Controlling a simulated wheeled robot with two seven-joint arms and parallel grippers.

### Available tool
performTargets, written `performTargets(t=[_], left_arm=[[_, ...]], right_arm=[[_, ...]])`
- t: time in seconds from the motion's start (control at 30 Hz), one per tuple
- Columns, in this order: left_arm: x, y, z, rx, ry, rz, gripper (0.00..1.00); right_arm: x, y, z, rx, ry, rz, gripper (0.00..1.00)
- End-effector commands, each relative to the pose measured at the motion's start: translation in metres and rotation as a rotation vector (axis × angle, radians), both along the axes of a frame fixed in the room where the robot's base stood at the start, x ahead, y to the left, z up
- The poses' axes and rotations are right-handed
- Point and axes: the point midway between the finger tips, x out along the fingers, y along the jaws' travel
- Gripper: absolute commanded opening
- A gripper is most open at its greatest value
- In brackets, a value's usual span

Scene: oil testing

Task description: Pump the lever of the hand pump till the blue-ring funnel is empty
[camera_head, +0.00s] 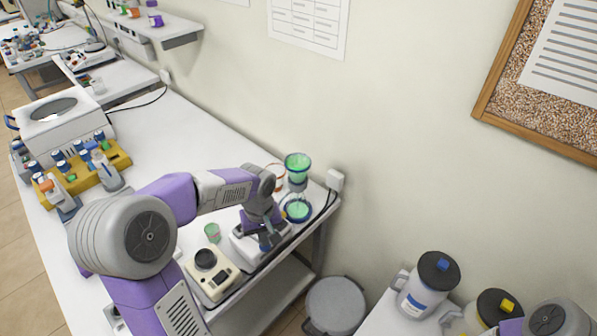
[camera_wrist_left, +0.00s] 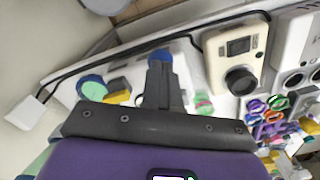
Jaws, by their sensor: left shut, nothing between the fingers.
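The blue-ring funnel (camera_head: 297,162) stands at the table's far right corner with green liquid showing inside it. Below it a rounded vessel (camera_head: 298,210) also holds green. In the left wrist view a green disc with a blue rim (camera_wrist_left: 92,88) shows left of the fingers. My left gripper (camera_head: 266,240) is shut and empty, pointing down over the whitish hand pump (camera_head: 242,246). In the left wrist view a blue knob (camera_wrist_left: 161,57), apparently the pump lever's end, lies right at my fingertips (camera_wrist_left: 160,70); I cannot tell if they touch. My right gripper is out of view.
A beige device with a black knob (camera_head: 206,260) and a small green-filled cup (camera_head: 212,232) stand left of the pump. A yellow rack of bottles (camera_head: 80,172) is farther left. A grey bin (camera_head: 335,305) and white jugs (camera_head: 428,285) are at the right.

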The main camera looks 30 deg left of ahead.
Motion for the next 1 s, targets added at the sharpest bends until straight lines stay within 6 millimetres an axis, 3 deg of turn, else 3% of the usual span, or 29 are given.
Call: performTargets(t=[1.0], left_arm=[[-0.002, -0.004, -0.026, 0.001, 0.002, 0.000, 0.00]], right_arm=[[0.000, 0.000, -0.023, 0.000, 0.000, 0.000, 0.79]])
